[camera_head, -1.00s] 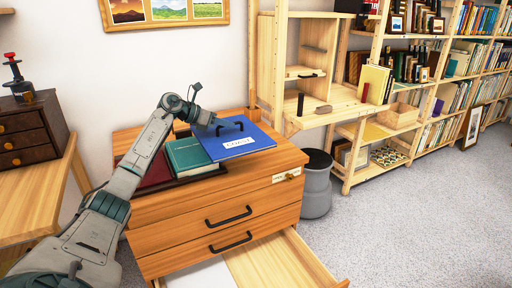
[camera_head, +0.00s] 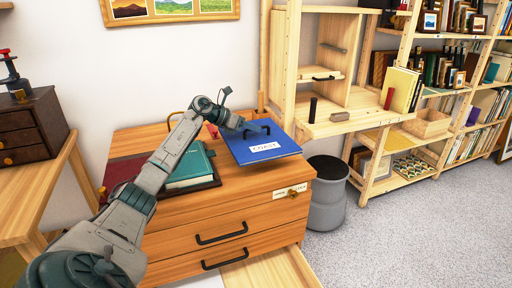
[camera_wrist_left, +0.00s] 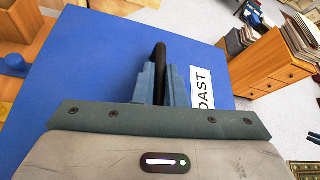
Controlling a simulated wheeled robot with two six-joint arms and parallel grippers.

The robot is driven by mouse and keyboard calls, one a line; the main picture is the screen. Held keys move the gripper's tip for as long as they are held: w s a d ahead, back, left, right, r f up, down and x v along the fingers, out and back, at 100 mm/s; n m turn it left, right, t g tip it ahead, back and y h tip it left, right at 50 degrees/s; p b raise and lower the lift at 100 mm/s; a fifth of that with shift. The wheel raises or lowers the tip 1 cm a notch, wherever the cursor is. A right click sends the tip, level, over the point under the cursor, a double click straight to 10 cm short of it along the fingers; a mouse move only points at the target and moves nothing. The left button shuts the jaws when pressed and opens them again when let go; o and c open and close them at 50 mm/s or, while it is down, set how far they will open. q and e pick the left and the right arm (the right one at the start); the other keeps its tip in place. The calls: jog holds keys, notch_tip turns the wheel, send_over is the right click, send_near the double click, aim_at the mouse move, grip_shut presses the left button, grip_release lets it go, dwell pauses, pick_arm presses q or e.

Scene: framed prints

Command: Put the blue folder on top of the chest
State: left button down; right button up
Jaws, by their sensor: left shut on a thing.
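The blue folder (camera_head: 278,139) has a white label reading COAST and a black loop handle. It is over the right part of the wooden chest's top (camera_head: 285,175), right of the green book. Whether it touches the wood or hangs just above it I cannot tell. My left gripper (camera_head: 250,129) is shut on the handle. In the left wrist view the gripper's fingers (camera_wrist_left: 160,84) pinch the black handle, with the blue folder (camera_wrist_left: 95,70) filling much of the view below. My right gripper is not in view.
A green book (camera_head: 190,166) and a dark red book (camera_head: 122,172) lie on the chest's left side. A grey bin (camera_head: 327,200) stands right of the chest. A wooden shelf unit (camera_head: 345,122) is behind it.

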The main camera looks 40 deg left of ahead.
aim_at(238, 139)
pick_arm(q)
notch_tip(238, 139, down, 7)
jog(key=shift+w+r, duration=0.1)
jog(key=shift+w, duration=0.05)
jog(key=c, duration=1.5)
grip_release()
jog(key=b+v, duration=0.1)
jog(key=v, duration=1.1)
